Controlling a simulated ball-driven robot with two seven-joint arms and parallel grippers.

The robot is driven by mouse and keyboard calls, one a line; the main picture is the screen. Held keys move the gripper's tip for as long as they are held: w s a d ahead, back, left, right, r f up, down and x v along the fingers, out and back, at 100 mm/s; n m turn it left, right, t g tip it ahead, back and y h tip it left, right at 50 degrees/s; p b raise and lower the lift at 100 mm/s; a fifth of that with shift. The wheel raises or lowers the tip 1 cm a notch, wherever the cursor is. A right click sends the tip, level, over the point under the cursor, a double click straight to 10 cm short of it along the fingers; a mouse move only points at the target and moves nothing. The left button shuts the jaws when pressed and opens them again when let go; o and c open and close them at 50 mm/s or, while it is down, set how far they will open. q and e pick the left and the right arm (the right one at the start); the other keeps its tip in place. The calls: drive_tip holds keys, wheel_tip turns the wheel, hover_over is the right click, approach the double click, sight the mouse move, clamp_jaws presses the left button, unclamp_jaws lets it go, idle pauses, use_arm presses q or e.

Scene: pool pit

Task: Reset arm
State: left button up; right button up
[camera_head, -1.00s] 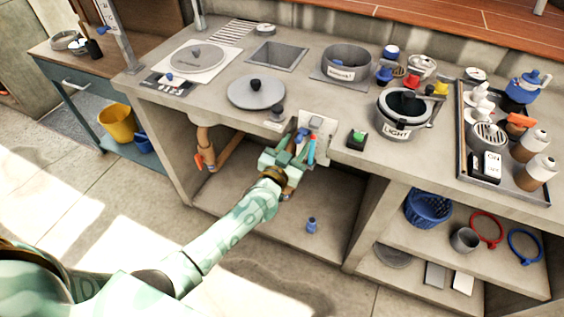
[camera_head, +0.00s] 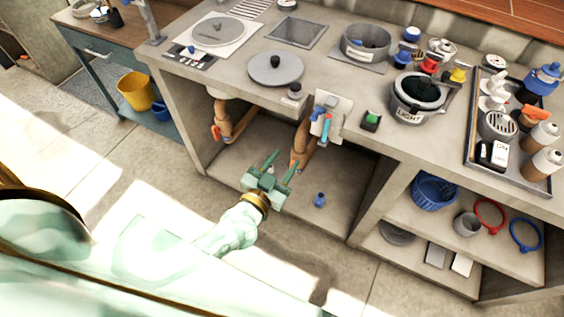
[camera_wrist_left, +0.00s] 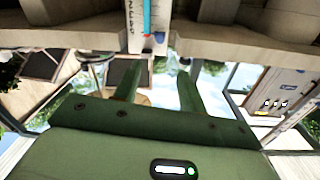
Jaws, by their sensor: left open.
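My left gripper (camera_head: 281,168) is open in the head view, its two green fingers spread with nothing between them. It is in front of the counter's open lower bay, below and left of a white panel with a blue and a red part (camera_head: 326,116). It is apart from that panel. In the left wrist view the two fingers (camera_wrist_left: 158,80) also stand apart and empty, and the panel with its blue strip (camera_wrist_left: 147,25) shows above them. My right gripper does not show in either view.
The grey counter (camera_head: 225,82) holds a round lid (camera_head: 275,69), a dark pot (camera_head: 417,98) and a tray of bottles (camera_head: 473,150). A small blue bottle (camera_head: 319,200) stands in the lower bay. A yellow bucket (camera_head: 135,92) is at left. Floor in front is clear.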

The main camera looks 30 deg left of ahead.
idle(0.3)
use_arm(q)
drive_tip(key=s+a+f+g+h, duration=0.1)
drive_tip(key=s+f+g, duration=0.4)
drive_tip(key=f, duration=0.7)
drive_tip(key=s+f+g, duration=0.4)
drive_tip(key=s+f, duration=0.4)
drive_tip(key=f, duration=0.4)
drive_tip(key=s+a+f+g, duration=0.1)
drive_tip(key=s+f+g, duration=0.2)
drive_tip(key=s, duration=0.7)
drive_tip(key=s+a+f+g+y, duration=0.1)
drive_tip(key=s+f, duration=0.4)
drive_tip(key=s, duration=0.5)
drive_tip(key=s+a+f+m+g+y, duration=0.1)
drive_tip(key=s+a+f+g, duration=0.2)
drive_tip(key=s, duration=0.7)
drive_tip(key=shift+s+a+f+g, duration=0.25)
drive_tip(key=shift+f+g, duration=0.25)
drive_tip(key=shift+g, duration=0.3)
